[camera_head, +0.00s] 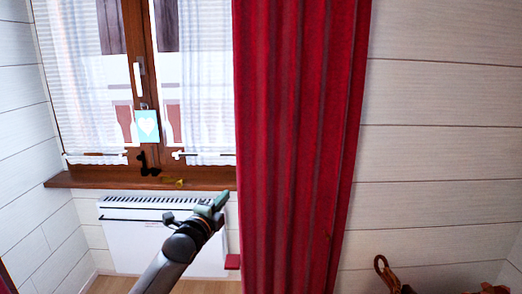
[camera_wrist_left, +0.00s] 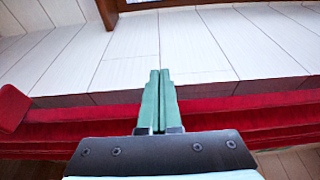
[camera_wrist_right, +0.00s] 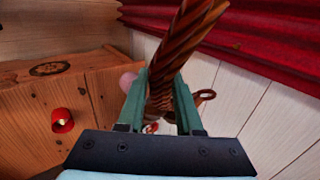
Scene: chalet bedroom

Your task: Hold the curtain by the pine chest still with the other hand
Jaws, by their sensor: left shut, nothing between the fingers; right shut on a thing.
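The red curtain (camera_head: 295,140) hangs in folds right of the window; it also shows in the left wrist view (camera_wrist_left: 60,118) and the right wrist view (camera_wrist_right: 265,35). My left gripper (camera_head: 218,201) is shut and empty, just left of the curtain's edge in the head view. In the left wrist view its closed fingers (camera_wrist_left: 160,76) overlap the red cloth; I cannot tell whether they touch it. My right gripper (camera_wrist_right: 161,78) is shut on a brown braided rope (camera_wrist_right: 187,30) with looped ends. The rope shows at the lower right of the head view (camera_head: 390,278). The pine chest (camera_wrist_right: 100,95) is left of it.
A window with a brown sill (camera_head: 75,180) stands at the left, above a white heater (camera_head: 125,230). White plank wall (camera_head: 440,150) right of the curtain is clear.

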